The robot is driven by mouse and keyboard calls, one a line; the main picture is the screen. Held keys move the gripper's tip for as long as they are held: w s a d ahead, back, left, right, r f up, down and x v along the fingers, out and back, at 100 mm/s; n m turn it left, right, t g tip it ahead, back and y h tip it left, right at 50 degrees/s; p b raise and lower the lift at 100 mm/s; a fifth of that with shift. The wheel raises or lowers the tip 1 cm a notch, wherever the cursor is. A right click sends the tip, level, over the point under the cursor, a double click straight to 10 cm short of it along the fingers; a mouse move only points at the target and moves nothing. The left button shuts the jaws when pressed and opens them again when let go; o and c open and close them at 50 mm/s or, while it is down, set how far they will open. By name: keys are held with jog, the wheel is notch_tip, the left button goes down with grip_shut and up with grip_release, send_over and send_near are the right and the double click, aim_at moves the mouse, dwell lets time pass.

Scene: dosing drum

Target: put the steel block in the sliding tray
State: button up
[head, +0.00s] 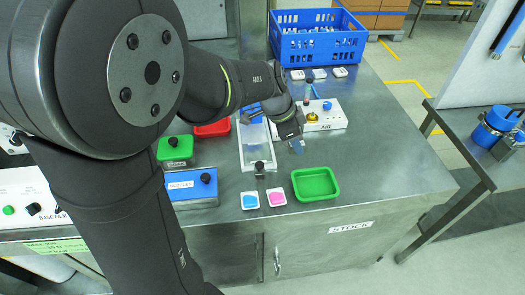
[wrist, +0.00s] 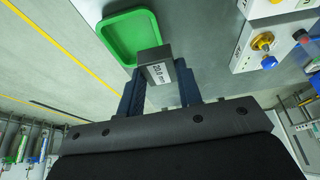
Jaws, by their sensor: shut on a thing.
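My gripper (head: 297,146) is shut on the steel block (wrist: 155,63), a grey block with a white label reading "20.0 mm". In the wrist view the block sits between the two blue fingertips, above the bench; in the head view it is too small to make out clearly. A long pale tray with a black knob at its front end looks like the sliding tray (head: 254,150). It lies just left of my gripper in the head view, partly hidden by my arm. It does not show in the wrist view.
A green dish (head: 316,183) stands right of the pale tray, and also shows beyond the block in the wrist view (wrist: 115,45). A white AIR box (head: 328,117) is behind my gripper. Blue and pink cards, lidded boxes (head: 190,184) and a blue crate (head: 318,42) surround the area.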

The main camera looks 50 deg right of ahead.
jog(key=w+a, duration=0.1)
jog(key=w, duration=0.2)
send_over(260, 152)
jog(key=w+a, duration=0.1)
notch_tip(260, 152, down, 7)
jog(key=shift+a+r, duration=0.1)
jog(key=shift+r, duration=0.1)
jog(key=shift+f, duration=2)
jog(key=o, duration=0.7)
jog(key=shift+f, duration=0.2)
jog(key=shift+o, duration=0.8)
jog(key=shift+r, duration=0.1)
